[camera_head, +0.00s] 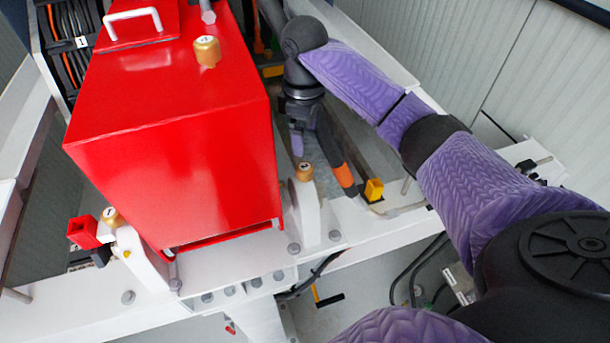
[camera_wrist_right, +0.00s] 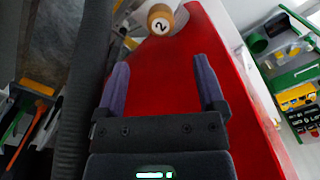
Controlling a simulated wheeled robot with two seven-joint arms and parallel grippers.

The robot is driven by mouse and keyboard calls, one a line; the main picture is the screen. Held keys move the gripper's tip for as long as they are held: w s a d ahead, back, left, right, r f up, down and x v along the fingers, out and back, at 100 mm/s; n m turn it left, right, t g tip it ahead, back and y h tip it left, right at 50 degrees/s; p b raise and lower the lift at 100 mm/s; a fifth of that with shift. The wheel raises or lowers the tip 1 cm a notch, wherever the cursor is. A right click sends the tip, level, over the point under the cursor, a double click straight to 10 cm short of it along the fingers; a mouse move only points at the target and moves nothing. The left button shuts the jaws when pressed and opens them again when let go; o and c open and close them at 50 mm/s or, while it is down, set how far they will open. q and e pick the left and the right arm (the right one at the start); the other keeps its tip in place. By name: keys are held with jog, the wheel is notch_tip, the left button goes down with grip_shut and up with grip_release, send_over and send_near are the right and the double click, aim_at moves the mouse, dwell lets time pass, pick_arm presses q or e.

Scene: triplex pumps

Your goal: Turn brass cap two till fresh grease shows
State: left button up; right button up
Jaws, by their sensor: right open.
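The brass cap marked 2 (camera_wrist_right: 159,20) shows at the top of the right wrist view, beyond the fingertips and roughly between their lines. In the head view, a brass cap (camera_head: 305,172) sits on a white bracket beside the red pump housing (camera_head: 175,140); it appears to be this cap, though its mark is too small to read there. My right gripper (camera_wrist_right: 160,80) is open and empty, with purple fingers apart. In the head view my right gripper (camera_head: 300,142) is just above this cap, not touching it as far as I can tell. My left gripper is not in view.
Other brass caps stand on the housing top (camera_head: 207,51) and at the lower left (camera_head: 111,217). A red block (camera_head: 84,232) is at the left. A yellow block (camera_head: 374,189) and an orange-black part (camera_head: 341,172) lie right of the bracket. White frame beams surround the pump.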

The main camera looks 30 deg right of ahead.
aim_at(304, 166)
jog(key=shift+f+n, duration=0.3)
jog(key=shift+f, duration=0.1)
notch_tip(304, 166, down, 9)
jog(key=shift+p, duration=0.45)
jog(key=shift+c, duration=0.3)
jog(key=shift+r, duration=0.1)
grip_shut()
